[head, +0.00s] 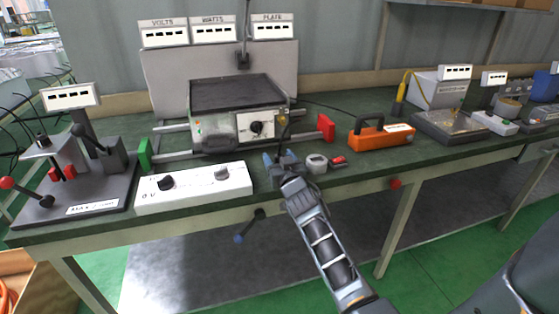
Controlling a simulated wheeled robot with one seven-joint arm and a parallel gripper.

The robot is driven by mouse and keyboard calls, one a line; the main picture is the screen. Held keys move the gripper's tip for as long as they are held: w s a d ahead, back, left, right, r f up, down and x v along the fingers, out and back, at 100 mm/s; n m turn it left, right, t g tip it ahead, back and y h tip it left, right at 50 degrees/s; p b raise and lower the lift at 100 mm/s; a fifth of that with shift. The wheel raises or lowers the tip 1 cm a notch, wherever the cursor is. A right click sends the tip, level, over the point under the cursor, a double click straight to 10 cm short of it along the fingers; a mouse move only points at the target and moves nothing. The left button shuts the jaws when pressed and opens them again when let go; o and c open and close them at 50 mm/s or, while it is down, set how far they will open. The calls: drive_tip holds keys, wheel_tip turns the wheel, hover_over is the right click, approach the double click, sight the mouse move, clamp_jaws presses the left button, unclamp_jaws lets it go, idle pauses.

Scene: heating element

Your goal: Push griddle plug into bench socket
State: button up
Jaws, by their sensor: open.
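The griddle (237,95) has a dark flat plate on a metal body with a black front knob. It stands on rails between a green and a red end block. A dark cable (322,106) runs from behind it to the right; I cannot make out its plug. My gripper (279,157) is open at the bench's front part, in front of the griddle's right side. It has blue-tipped fingers, and I cannot tell whether anything lies between them. A small round grey fitting (316,163), possibly the socket, sits just right of my gripper, beside a red switch (338,160).
A white control box (195,187) with a black knob lies left of my gripper. An orange handled case (382,136) stands to the right. A lever fixture (75,180) fills the left end. Three display meters stand behind the griddle.

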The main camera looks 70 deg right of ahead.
drive_tip(key=shift+w+d, duration=0.35)
drive_tip(key=shift+d, duration=0.05)
drive_tip(key=shift+c, duration=0.5)
drive_tip(key=c, duration=1)
drive_tip(key=shift+o, duration=0.2)
drive_tip(key=shift+r, duration=0.15)
wheel_tip(320, 180, up, 4)
drive_tip(key=shift+f+p, duration=0.1)
drive_tip(key=shift+p, duration=1.15)
drive_tip(key=s+d+r+b, duration=0.3)
drive_tip(key=s+d+r, duration=0.3)
drive_tip(key=s, duration=0.3)
drive_tip(key=shift+d, duration=0.9)
